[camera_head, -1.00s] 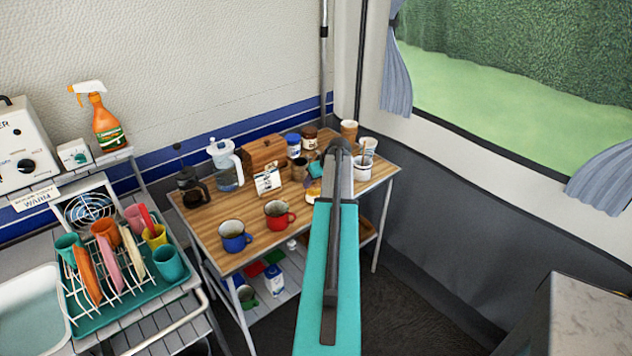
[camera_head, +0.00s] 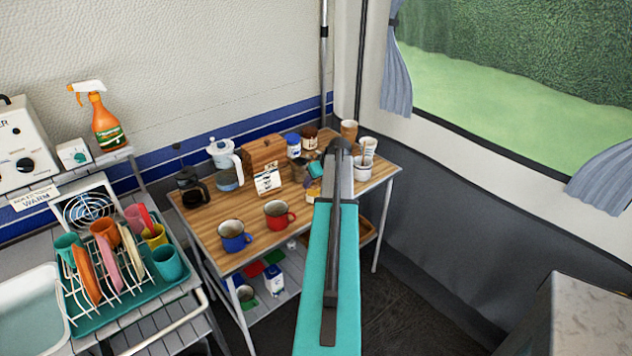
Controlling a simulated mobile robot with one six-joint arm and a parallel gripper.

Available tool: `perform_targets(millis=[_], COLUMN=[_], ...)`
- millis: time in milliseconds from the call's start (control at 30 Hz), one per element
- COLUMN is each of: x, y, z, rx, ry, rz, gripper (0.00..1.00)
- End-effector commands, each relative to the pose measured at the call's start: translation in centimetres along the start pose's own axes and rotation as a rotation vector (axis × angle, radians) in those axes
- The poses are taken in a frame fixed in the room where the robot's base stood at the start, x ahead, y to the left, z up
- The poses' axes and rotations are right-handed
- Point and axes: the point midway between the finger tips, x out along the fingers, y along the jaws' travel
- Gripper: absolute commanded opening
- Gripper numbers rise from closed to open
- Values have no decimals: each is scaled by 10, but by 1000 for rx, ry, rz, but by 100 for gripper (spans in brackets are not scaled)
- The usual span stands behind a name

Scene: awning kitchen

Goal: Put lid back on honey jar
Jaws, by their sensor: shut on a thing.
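My arm reaches over the far right part of the wooden table. My gripper (camera_head: 320,169) shows only as a small teal part just left of the arm's dark end joint. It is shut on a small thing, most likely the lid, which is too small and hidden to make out. A small yellowish jar (camera_head: 314,187), probably the honey jar, stands just below the gripper in the picture, partly covered by my arm. I cannot tell whether its top is open or whether the gripper touches it.
The wooden table (camera_head: 210,221) carries a blue mug (camera_head: 234,237), a red mug (camera_head: 277,215), a coffee pot (camera_head: 190,188), a water jug (camera_head: 226,165) and a wooden box (camera_head: 263,152). Several jars and cups crowd its back right corner near the gripper.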

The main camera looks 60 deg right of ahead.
Motion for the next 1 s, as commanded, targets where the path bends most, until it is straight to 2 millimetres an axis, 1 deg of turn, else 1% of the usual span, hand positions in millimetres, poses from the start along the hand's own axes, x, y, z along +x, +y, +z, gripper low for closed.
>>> perform_targets(millis=[267, 300, 400, 600, 667, 700, 733, 1000], x=[0, 0, 0, 0, 0, 0, 0, 0], y=[0, 0, 0, 0, 0, 0, 0, 0], z=[0, 0, 0, 0, 0, 0, 0, 0], rx=[0, 0, 0, 0, 0, 0, 0, 0], ry=[0, 0, 0, 0, 0, 0, 0, 0], rz=[0, 0, 0, 0, 0, 0, 0, 0], gripper=[30, 58, 73, 73, 83, 90, 92, 92])
